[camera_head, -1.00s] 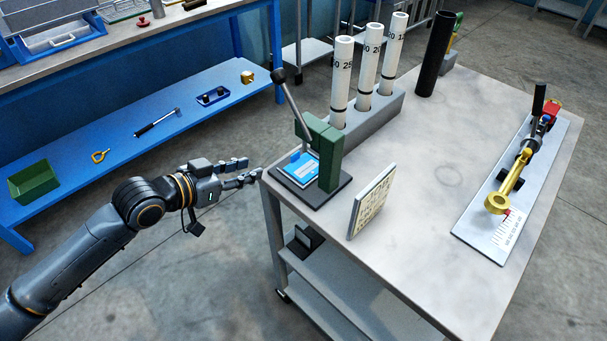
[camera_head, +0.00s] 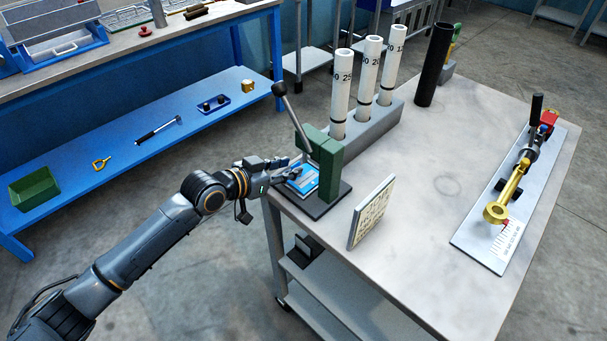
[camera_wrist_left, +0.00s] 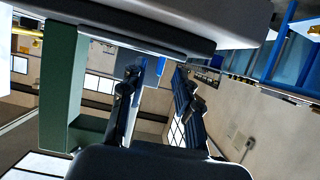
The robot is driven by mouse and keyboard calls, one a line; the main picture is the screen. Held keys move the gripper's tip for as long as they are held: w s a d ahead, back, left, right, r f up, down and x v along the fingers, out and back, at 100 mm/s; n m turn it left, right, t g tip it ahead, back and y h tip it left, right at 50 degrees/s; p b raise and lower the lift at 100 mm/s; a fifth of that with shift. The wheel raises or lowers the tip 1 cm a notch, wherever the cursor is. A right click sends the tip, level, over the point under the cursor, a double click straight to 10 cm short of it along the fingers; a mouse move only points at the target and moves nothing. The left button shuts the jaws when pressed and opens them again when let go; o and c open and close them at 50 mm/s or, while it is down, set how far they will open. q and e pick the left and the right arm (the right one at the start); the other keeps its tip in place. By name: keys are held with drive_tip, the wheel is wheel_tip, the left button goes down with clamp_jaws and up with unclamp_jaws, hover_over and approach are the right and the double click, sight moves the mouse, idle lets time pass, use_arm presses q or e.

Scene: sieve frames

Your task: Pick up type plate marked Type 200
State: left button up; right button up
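A small pale plate lies in a blue holder (camera_head: 303,182) at the base of the green hand press (camera_head: 328,160), on the near left corner of the grey table. No "Type 200" marking can be read on it. My left gripper (camera_head: 284,168) reaches in from the left, its fingertips at the left side of the press, partly over the holder. In the left wrist view its two dark fingers (camera_wrist_left: 158,98) stand apart, with the green press column (camera_wrist_left: 62,90) to their left. I cannot tell whether they touch the plate. My right gripper is not in view.
Several white numbered tubes (camera_head: 368,75) stand in a grey block behind the press, with a black tube (camera_head: 433,65) beside them. A lettered board (camera_head: 371,212) stands in front. A gauge plate (camera_head: 507,225) lies at right. The table middle is clear.

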use_arm(q)
drive_tip(key=shift+x, duration=0.95)
drive_tip(key=shift+c, duration=0.4)
clamp_jaws()
drive_tip(key=shift+r, duration=0.1)
